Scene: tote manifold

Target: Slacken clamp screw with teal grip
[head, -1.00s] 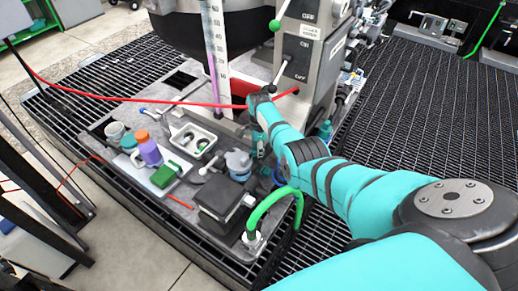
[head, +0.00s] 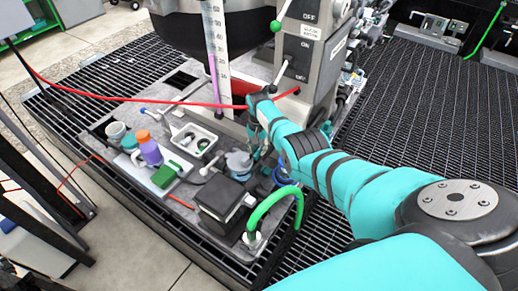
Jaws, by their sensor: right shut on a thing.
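My right arm reaches in from the lower right, and its wrist bends down beside the grey machine column. My right gripper (head: 260,145) points down behind the grey-blue fitting on the bench plate. Its dark fingers are small and partly hidden by the wrist. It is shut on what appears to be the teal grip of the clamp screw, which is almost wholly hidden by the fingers. The screw's shaft cannot be made out. My left gripper is not in view.
A grey-blue fitting (head: 239,163), a black box (head: 225,203) and a green hose (head: 275,205) crowd the area near the gripper. A red hose (head: 150,100) crosses behind. A white tray (head: 193,141) and a purple bottle (head: 150,153) stand to the left.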

